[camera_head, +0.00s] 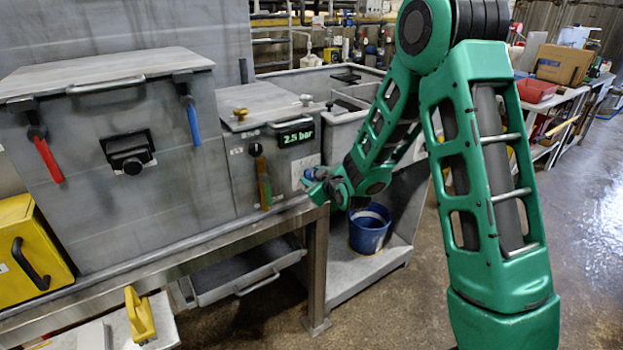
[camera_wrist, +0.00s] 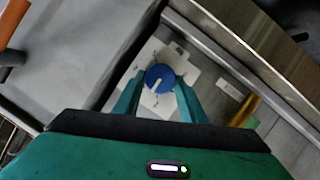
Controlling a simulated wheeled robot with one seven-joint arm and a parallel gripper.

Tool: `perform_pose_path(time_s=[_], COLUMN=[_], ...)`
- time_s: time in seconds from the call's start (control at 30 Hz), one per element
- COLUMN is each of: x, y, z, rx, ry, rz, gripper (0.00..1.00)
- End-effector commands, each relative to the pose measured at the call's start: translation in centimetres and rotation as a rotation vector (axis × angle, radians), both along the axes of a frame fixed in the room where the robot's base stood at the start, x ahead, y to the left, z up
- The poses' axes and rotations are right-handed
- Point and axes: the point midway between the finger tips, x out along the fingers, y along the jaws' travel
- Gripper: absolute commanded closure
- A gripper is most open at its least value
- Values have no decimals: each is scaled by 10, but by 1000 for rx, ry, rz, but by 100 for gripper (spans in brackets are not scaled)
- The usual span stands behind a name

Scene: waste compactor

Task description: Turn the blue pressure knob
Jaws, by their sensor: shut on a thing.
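The blue pressure knob (camera_wrist: 160,78) shows in the wrist view on a white dial plate with marks around it, and a white pointer line runs down its face. My gripper (camera_wrist: 159,88) has a finger on each side of the knob and is shut on it. In the head view my gripper (camera_head: 318,184) is at the front of the grey control box (camera_head: 240,177), right of its lower middle. Only a little blue of the knob (camera_head: 309,174) shows there; my gripper hides most of it. The green display (camera_head: 296,138) above reads 2.5 bar.
An orange-green handle (camera_head: 263,182) hangs left of my gripper on the same box. The large grey compactor box (camera_head: 110,165) with red and blue handles stands left. A blue bucket (camera_head: 370,228) stands on a lower shelf beneath my arm. The wet floor at right is clear.

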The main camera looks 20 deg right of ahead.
Motion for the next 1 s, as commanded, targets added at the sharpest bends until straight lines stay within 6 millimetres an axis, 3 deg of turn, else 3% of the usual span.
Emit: perform_pose_path(time_s=[0.17, 0.2, 0.27, 0.67, 1.0], x=[-1, -1, -1, -6, -59], y=[0, 0, 0, -1, -8], z=[-1, -1, -1, 1, 21], rx=[2, 2, 2, 3, 3], ry=[3, 3, 3, 2, 2], rz=[0, 0, 1, 0, 0], gripper=[85, 60, 46, 46, 46])
